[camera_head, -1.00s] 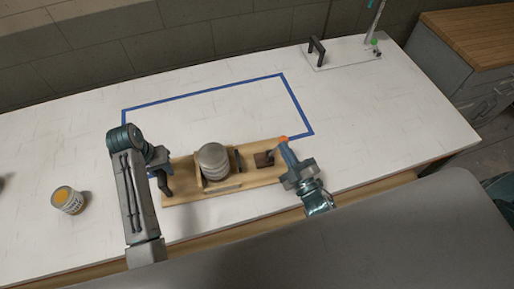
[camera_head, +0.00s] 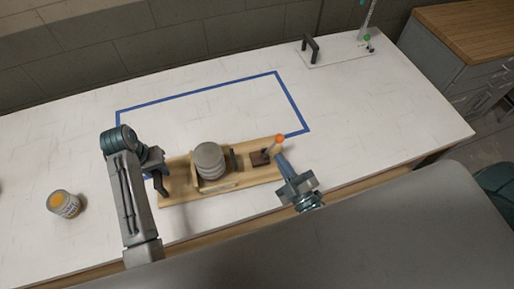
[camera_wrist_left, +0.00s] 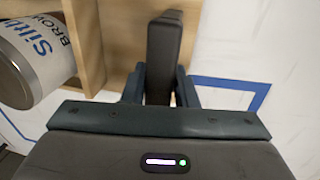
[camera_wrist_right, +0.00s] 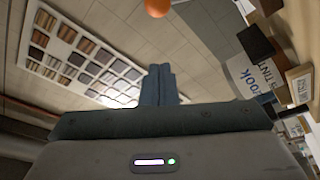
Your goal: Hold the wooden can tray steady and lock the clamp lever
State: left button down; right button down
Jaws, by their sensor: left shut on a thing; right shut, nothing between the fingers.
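The wooden can tray (camera_head: 235,181) lies on the table with a grey-lidded can (camera_head: 208,160) standing in its middle box. My left gripper (camera_head: 160,176) is shut on the dark handle (camera_wrist_left: 163,55) at the tray's left end. The clamp's dark base (camera_head: 259,158) is on the tray's right part. Its lever rises toward the upper right and ends in an orange knob (camera_head: 280,138), also at the top of the right wrist view (camera_wrist_right: 157,7). My right gripper (camera_head: 279,160) is shut and empty, just below the knob and apart from it.
A can with orange contents (camera_head: 64,204) stands on the table at the left. Blue tape (camera_head: 200,94) outlines an area behind the tray, and the tray's right rear overlaps its corner. A white board with a black handle (camera_head: 311,48) lies at the back right.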

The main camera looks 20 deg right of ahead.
aim_at(274, 145)
pick_arm(q)
jog(key=shift+s+d, duration=0.1)
pick_arm(e)
jog(key=s+f+n, duration=0.2)
jog(key=s+n, duration=0.1)
jog(key=s, duration=0.3)
jog(key=w+d+n+g, duration=0.1)
jog(key=w+n, duration=0.1)
jog(key=w, duration=0.9)
jog(key=shift+w+d+g+y, duration=0.15)
jog(key=shift+g+y, duration=0.15)
jog(key=shift+y, duration=0.1)
jog(key=shift+d, duration=0.1)
